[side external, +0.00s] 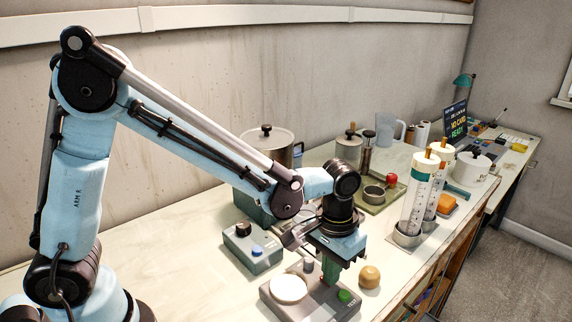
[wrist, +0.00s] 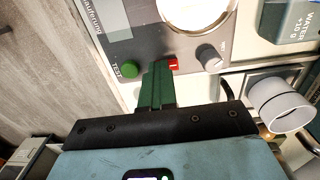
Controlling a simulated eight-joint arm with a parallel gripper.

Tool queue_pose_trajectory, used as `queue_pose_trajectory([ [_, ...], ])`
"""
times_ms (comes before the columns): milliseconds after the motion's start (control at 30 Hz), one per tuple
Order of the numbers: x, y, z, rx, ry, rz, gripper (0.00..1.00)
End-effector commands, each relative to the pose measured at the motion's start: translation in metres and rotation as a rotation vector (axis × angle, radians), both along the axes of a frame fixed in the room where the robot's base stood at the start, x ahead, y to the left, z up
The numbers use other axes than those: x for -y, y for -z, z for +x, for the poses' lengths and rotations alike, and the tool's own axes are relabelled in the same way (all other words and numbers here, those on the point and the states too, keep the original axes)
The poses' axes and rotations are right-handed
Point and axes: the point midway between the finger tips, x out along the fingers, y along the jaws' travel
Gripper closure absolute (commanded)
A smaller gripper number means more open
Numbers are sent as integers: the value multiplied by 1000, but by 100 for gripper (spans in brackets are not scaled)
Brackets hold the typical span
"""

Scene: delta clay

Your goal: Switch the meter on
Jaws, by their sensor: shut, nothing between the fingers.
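The meter (side external: 270,300) is a low grey box on the bench in the side view, with a round white disc (side external: 288,288) on top. Its grey panel also shows in the wrist view (wrist: 150,45). The panel carries a green button (wrist: 130,68) marked TEST, a small red switch (wrist: 173,63) and a grey knob (wrist: 209,56). My gripper (side external: 326,278) points down over the panel. In the wrist view its green fingers (wrist: 159,68) are together and empty, with their tips right beside the red switch. I cannot tell whether they touch it.
A grey-green box (side external: 265,262) with a blue and a black knob stands behind the meter. A tan knob-like object (side external: 370,276) sits to its right. Tall clear cylinders (side external: 414,205), a lidded pot (side external: 270,146) and a dark display (side external: 455,120) stand farther back.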

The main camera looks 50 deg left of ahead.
Motion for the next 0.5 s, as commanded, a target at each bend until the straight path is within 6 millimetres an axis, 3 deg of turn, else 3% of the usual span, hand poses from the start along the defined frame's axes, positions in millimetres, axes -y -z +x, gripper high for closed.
queue_pose_trajectory([
  [33, -12, 6, 2, 10, -14, 28, 100],
  [233, -9, -4, 2, 7, -13, 23, 100],
  [500, 1, -48, 0, 3, -1, 1, 100],
])
